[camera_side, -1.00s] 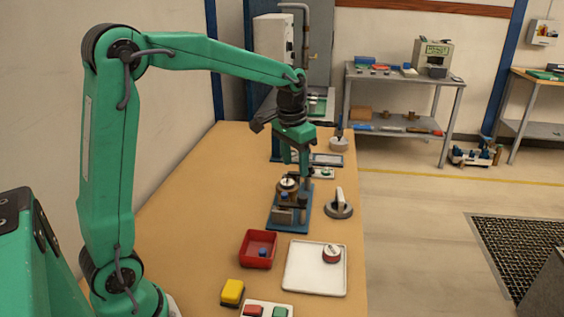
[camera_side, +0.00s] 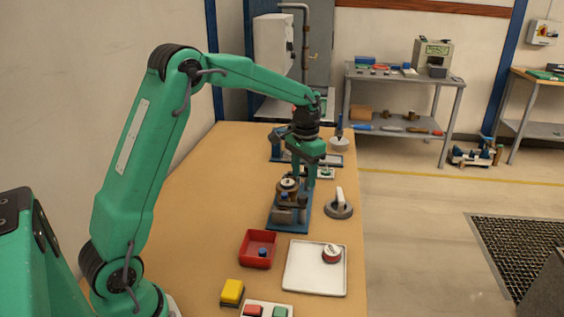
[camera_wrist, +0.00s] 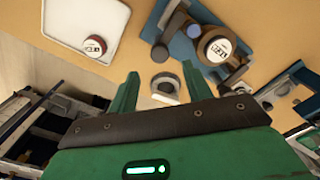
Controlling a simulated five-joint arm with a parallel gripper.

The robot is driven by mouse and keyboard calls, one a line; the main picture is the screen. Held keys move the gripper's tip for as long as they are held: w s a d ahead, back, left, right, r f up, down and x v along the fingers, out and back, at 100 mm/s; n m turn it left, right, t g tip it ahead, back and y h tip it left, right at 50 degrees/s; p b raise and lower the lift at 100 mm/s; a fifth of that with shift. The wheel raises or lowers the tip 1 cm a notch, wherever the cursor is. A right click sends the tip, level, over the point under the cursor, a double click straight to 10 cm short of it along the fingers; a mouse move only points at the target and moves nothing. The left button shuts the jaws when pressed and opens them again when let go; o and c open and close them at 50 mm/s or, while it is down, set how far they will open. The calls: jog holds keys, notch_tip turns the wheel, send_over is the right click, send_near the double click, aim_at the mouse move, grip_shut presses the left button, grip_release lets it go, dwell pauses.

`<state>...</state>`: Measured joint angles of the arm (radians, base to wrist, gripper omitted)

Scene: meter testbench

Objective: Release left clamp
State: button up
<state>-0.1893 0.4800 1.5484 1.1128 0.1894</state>
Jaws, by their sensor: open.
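A blue fixture (camera_side: 275,228) stands mid-bench with a round brown-sided meter (camera_side: 288,184) on it. The wrist view shows the fixture's blue base (camera_wrist: 181,47), the white-faced meter (camera_wrist: 217,46) and dark grey cylindrical parts (camera_wrist: 236,76) beside it. I cannot tell which part is the left clamp. My gripper (camera_side: 304,180) points down just behind and right of the meter in the side view, partly overlapping the fixture. In the wrist view my gripper (camera_wrist: 160,76) has its fingers spread with nothing held. The meter lies beyond the fingertips.
A grey ring with a white handle (camera_side: 339,205) stands right of the fixture. In front are a white tray (camera_side: 305,282) with another meter (camera_side: 331,253), a red bin (camera_side: 246,251), a yellow block (camera_side: 232,291) and a button box (camera_side: 252,303). More equipment (camera_side: 276,150) stands behind. The bench's left side is clear.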

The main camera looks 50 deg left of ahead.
aim_at(303, 196)
jog(key=shift+f, duration=3.4)
jog(key=c, duration=1)
